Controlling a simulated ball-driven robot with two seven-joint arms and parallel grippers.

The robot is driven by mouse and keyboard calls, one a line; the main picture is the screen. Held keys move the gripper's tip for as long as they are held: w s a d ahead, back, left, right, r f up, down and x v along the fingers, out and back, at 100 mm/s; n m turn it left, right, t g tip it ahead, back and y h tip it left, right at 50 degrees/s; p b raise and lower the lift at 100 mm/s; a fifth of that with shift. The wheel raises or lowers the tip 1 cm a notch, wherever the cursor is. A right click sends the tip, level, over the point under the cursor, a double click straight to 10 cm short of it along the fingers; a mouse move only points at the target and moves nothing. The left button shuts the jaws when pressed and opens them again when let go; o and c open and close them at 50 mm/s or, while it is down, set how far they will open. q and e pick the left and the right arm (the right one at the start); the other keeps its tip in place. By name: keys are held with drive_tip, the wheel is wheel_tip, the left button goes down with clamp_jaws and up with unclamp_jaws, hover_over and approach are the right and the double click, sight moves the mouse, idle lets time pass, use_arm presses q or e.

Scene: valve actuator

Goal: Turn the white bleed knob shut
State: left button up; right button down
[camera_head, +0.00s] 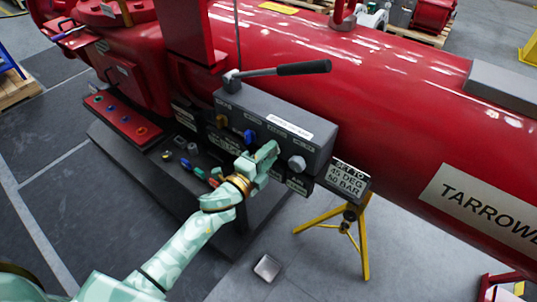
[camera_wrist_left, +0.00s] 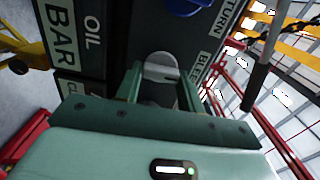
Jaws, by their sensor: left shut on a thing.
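My left gripper (camera_head: 266,153) is at the front face of the dark grey valve box (camera_head: 285,128). In the left wrist view its two green fingers (camera_wrist_left: 159,85) stand on either side of a pale, round-topped knob (camera_wrist_left: 160,67), shut on it. The BLEED label (camera_wrist_left: 208,78) lies near that knob, partly cut off. In the head view my gripper hides the gripped knob. Another pale knob (camera_head: 297,163) shows just right of my gripper. My right gripper is not in view.
A lever with a black grip (camera_head: 303,68) rises above the box. A sign reading 45 DEG 50 BAR (camera_head: 347,179) stands right of it, above a yellow tripod stand (camera_head: 362,240). The large red cylinder (camera_head: 400,110) runs behind.

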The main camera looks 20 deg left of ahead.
use_arm(q)
drive_tip(key=shift+f, duration=0.1)
drive_tip(key=o, duration=1)
drive_tip(key=v, duration=1.6)
drive_tip(key=shift+s, duration=0.25)
